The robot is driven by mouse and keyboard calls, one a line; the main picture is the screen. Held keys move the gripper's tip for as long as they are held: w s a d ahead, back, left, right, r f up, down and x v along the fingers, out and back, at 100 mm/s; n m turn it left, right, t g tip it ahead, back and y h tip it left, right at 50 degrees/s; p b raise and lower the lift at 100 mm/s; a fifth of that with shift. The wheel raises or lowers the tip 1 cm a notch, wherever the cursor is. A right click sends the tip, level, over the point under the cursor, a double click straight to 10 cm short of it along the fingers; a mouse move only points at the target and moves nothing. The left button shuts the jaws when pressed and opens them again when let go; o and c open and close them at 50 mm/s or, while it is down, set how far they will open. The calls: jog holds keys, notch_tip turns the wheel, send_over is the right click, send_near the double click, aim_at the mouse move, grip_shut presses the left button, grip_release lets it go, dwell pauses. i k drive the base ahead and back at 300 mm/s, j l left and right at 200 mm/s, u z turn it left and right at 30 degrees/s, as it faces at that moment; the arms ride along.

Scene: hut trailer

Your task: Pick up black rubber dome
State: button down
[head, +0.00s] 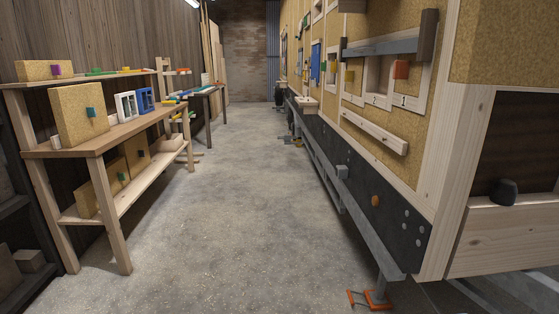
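A black rubber dome (503,192) sits at the far right of the head view. It is a small dark rounded lump on the top edge of a pale wooden board (520,238), in front of a dark opening in the trailer wall. Nothing touches it from above. My gripper is not in view.
The trailer wall (375,128) with shelves and a dark lower skirt (362,187) runs along the right. An orange metal part (370,299) stands low by the trailer's near corner. A wooden workbench (85,152) with boards and blocks lines the left. The concrete floor (220,210) between is clear.

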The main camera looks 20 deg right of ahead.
aim_at(504, 192)
jog(key=i+l+z, duration=0.1)
jog(key=l, duration=0.35)
jog(key=l+z, duration=0.1)
jog(key=l, duration=0.3)
jog(key=i+l+z, duration=0.1)
jog(key=l, duration=0.35)
jog(key=i+l, duration=0.2)
jog(key=l, duration=0.2)
jog(key=i+l+z, duration=0.15)
jog(key=l, duration=0.25)
